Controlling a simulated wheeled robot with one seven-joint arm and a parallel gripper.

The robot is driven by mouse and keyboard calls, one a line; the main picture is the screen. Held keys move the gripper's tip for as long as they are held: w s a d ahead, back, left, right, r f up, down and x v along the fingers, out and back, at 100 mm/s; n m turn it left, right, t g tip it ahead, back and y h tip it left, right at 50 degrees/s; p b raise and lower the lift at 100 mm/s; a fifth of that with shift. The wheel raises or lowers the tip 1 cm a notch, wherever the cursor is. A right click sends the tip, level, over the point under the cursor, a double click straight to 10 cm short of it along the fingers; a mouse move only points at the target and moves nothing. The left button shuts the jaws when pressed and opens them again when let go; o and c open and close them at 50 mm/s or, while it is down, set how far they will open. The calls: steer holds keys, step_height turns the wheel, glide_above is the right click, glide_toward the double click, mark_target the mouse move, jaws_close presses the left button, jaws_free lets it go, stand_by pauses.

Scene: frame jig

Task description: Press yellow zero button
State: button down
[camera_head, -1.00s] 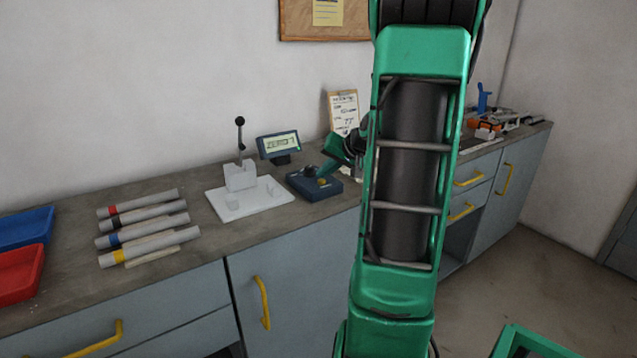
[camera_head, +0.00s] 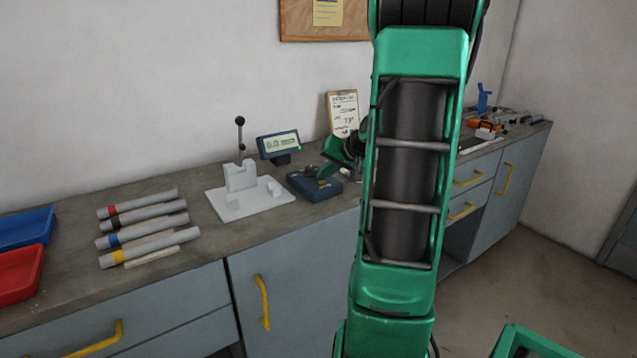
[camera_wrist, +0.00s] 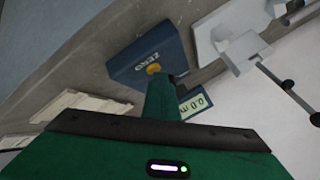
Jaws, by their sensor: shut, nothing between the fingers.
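The yellow button (camera_wrist: 153,68) sits on a dark blue box (camera_wrist: 150,50) marked ZERO in the wrist view. In the head view the blue box (camera_head: 325,190) stands on the bench, and the button is hidden by my gripper (camera_head: 316,172). In the wrist view my green gripper (camera_wrist: 163,82) is shut and empty, its tip right at the button's edge. I cannot tell whether it touches. The display (camera_head: 281,144) behind the box reads about 0.0 mm; part of it shows in the wrist view (camera_wrist: 195,102).
A white base with a lever stand (camera_head: 250,200) is left of the box. Several grey tubes (camera_head: 145,220) lie further left, near the blue tray (camera_head: 25,228) and red tray (camera_head: 18,275). A clipboard (camera_head: 343,112) leans on the wall behind.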

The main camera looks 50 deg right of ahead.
mark_target(324, 185)
steer(key=shift+r, duration=0.85)
steer(key=shift+r, duration=2.5)
steer(key=s+a+f+n+g, duration=0.2)
steer(key=s+a+f+g, duration=0.2)
steer(key=s+a, duration=0.8)
steer(key=s+a+f+n+g+y, duration=0.1)
steer(key=s+a+f+g, duration=0.4)
steer(key=s+a, duration=0.8)
steer(key=shift+s+n, duration=0.55)
steer(key=shift+n, duration=0.05)
